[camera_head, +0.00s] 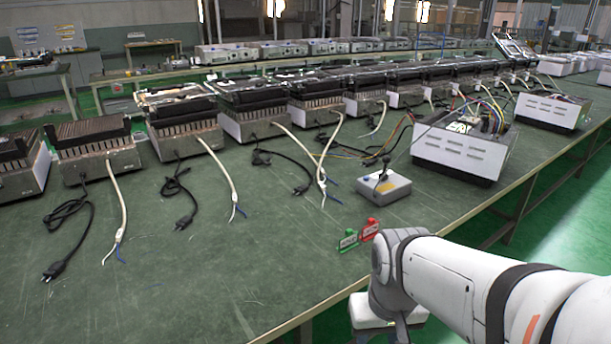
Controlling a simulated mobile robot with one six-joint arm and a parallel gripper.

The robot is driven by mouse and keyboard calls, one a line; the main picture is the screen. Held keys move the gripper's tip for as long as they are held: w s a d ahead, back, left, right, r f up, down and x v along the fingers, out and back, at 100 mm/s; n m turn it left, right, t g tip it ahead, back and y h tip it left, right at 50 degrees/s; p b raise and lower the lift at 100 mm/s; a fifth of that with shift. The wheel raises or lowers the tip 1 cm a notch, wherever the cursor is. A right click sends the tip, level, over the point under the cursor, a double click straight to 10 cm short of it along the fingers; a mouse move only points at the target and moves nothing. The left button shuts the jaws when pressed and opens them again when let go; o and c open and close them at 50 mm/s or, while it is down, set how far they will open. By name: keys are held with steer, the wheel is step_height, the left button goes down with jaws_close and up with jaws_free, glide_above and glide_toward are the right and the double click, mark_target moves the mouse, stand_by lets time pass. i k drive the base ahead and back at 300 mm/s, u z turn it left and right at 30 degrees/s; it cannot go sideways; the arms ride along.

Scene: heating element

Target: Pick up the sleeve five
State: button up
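No part is visibly marked as sleeve five, so I cannot tell which thing it is. Several white sleeved leads with bare blue wire ends lie on the green table: one at the left (114,197), one to its right (219,166), one near the middle (302,152) and others further back. My arm comes in from the lower right, and its wrist hangs beyond the table's front edge. My gripper's fingers do not show, so whether they are open or holding anything is hidden.
A row of heating units (97,164) lines the table's back half. Black plug cords (70,207) lie before them. A white box with a knob (384,187), green (348,240) and red (369,230) tags and an open wired unit (461,152) stand at right. The table's front left (190,285) is clear.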

mark_target(322, 186)
steer(key=z, duration=2.6)
steer(key=i, duration=1.65)
steer(key=u, duration=3.45)
steer(key=i, duration=0.45)
steer(key=u, duration=0.1)
